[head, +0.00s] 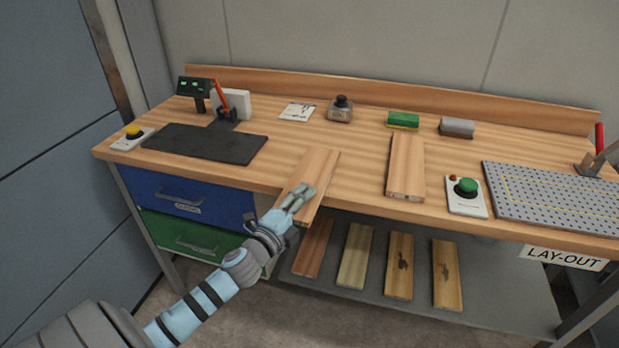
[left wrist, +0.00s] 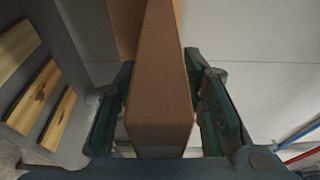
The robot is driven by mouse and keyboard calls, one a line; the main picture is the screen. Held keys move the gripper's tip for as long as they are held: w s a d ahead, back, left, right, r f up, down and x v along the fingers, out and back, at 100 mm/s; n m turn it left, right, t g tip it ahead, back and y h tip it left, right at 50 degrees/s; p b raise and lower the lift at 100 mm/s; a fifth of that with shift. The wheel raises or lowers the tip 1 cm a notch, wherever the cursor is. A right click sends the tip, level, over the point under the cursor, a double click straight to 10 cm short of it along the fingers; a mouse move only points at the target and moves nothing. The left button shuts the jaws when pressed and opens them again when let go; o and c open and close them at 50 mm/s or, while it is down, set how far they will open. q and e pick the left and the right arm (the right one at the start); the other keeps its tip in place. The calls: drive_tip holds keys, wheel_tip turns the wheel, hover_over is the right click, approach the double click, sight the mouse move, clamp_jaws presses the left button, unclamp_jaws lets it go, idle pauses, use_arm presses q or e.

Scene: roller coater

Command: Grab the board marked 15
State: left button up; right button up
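Two wooden boards lie on the bench in the head view: one board (head: 321,168) near the front middle, and another board (head: 406,163) to its right. I cannot read a 15 on either. My left gripper (head: 300,197) is at the front end of the first board, its fingers to either side. In the left wrist view this board (left wrist: 160,90) stands between the fingers of my left gripper (left wrist: 158,75), with narrow gaps showing beside it. The gripper looks open around it. My right gripper is in neither view.
Several boards lie on the lower shelf, one of them a reddish board (head: 313,247). A black mat (head: 205,144) is to the left on the bench. A green-button box (head: 466,194) and a perforated plate (head: 555,200) are to the right. Blue and green drawers (head: 188,198) are below left.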

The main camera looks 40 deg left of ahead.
use_arm(q)
drive_tip(key=shift+s, duration=0.1)
drive_tip(key=c, duration=0.8)
clamp_jaws()
